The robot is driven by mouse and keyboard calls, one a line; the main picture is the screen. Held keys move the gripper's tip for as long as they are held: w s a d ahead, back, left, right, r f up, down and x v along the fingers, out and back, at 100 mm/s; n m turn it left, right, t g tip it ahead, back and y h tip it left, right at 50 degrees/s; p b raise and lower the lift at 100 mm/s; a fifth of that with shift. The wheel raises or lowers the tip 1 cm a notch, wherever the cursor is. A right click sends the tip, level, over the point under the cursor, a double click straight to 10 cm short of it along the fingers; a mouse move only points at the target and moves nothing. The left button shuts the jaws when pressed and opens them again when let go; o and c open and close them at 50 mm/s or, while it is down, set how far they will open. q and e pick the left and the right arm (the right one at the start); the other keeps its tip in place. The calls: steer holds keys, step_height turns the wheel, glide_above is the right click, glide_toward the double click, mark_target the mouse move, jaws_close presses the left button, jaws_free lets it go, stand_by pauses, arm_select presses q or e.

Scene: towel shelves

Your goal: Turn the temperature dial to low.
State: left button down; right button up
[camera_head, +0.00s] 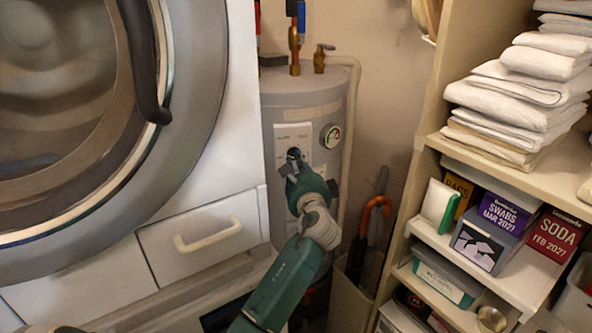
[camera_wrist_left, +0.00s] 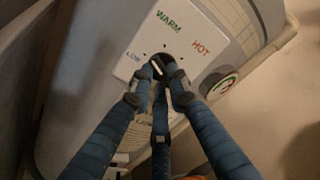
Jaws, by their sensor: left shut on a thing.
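The dark temperature dial (camera_wrist_left: 157,67) sits on a white panel (camera_wrist_left: 133,68) on the front of the grey water heater (camera_head: 318,97). In the left wrist view the panel reads LOW at the left, WARM at the top and HOT at the right. My left gripper (camera_wrist_left: 158,80) is shut on the dial, with its blue fingers around it. In the head view my left gripper (camera_head: 294,165) reaches up to the panel and hides most of the dial. Where the dial points is not clear. My right gripper is not in view.
A round gauge (camera_head: 331,136) is right of the panel. A white washer (camera_head: 232,130) with a drawer (camera_head: 205,234) stands close on the left. A shelf unit (camera_head: 424,140) with towels (camera_head: 515,95) and boxes is on the right. An umbrella (camera_head: 372,225) stands in a bin between.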

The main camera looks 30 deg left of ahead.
arm_select(q)
steer(key=n+b, duration=0.2)
steer(key=n, duration=0.2)
steer(key=shift+d+f+b, duration=0.1)
steer(key=shift+f+b, duration=0.05)
steer(key=shift+b, duration=0.25)
steer(key=shift+n, duration=0.3)
steer(key=c, duration=1.7)
jaws_free()
steer(key=shift+o, duration=0.2)
steer(key=v, duration=1.2)
steer(key=shift+r, duration=0.2)
